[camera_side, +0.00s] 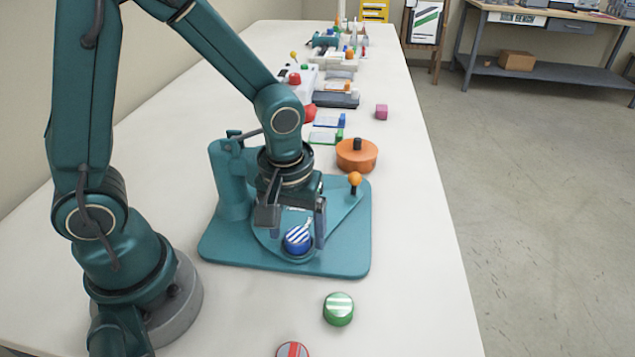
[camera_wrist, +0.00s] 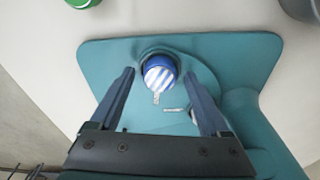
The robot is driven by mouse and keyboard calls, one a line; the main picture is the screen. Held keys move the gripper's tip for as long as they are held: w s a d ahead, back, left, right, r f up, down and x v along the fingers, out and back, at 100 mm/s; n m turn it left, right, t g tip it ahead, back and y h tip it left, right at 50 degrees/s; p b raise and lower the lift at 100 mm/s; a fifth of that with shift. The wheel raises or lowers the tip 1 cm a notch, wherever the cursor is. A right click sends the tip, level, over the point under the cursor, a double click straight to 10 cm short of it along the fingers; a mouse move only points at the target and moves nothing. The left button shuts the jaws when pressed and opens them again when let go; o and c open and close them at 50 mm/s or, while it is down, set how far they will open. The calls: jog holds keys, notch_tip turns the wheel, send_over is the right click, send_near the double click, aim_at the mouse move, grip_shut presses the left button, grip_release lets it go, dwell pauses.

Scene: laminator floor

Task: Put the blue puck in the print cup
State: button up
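The blue puck (camera_side: 297,240), with white stripes on top, sits at the front of the teal press base (camera_side: 345,258). In the wrist view the puck (camera_wrist: 160,74) appears to be within the round print cup (camera_wrist: 146,56), whose rim shows around its far side. How deep it sits is hard to tell. My gripper (camera_side: 294,240) is open above the base, with one finger on each side of the puck. In the wrist view my gripper (camera_wrist: 159,75) shows gaps between both fingers and the puck.
A green puck (camera_side: 338,309) and a red puck (camera_side: 292,350) lie on the white table in front of the press. An orange-knobbed lever (camera_side: 355,181) stands on the press. A round orange container (camera_side: 357,156) is behind it.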

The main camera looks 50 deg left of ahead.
aim_at(293, 244)
notch_tip(293, 244, up, 12)
jog(key=s, duration=0.1)
jog(key=s+m+t, duration=0.1)
jog(key=s+m, duration=0.1)
jog(key=s+m+t, duration=0.1)
jog(key=m+t, duration=0.1)
jog(key=s+a+m+t, duration=0.1)
jog(key=s+m, duration=0.1)
jog(key=m, duration=0.1)
jog(key=shift+s+r+h, duration=0.35)
jog(key=shift+r+h, duration=0.05)
